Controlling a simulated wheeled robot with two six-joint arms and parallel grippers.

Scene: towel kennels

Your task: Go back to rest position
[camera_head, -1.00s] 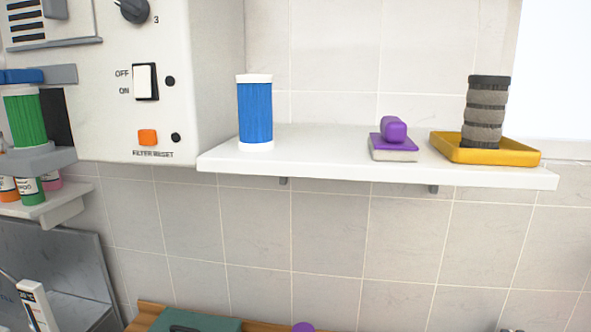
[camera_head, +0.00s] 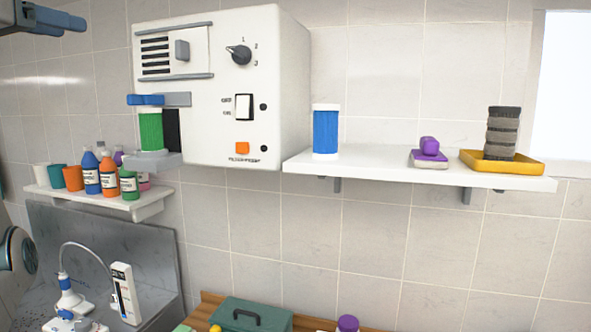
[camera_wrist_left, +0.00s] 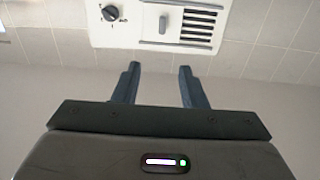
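My left gripper (camera_head: 72,24) is at the top left edge of the head view, high up and left of the white filter machine (camera_head: 222,95). In the left wrist view its two dark fingers (camera_wrist_left: 158,70) stand apart with nothing between them. The machine's dial and vents show upside down beyond the fingers (camera_wrist_left: 163,25). My right gripper is in neither view.
A white shelf (camera_head: 360,174) holds a blue filter (camera_head: 326,132), a purple-handled block (camera_head: 429,150) and a yellow tray (camera_head: 527,166) with a grey ribbed cylinder (camera_head: 501,133). A green filter (camera_head: 151,130) sits at the machine's left side. Several bottles stand on a lower shelf (camera_head: 120,202).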

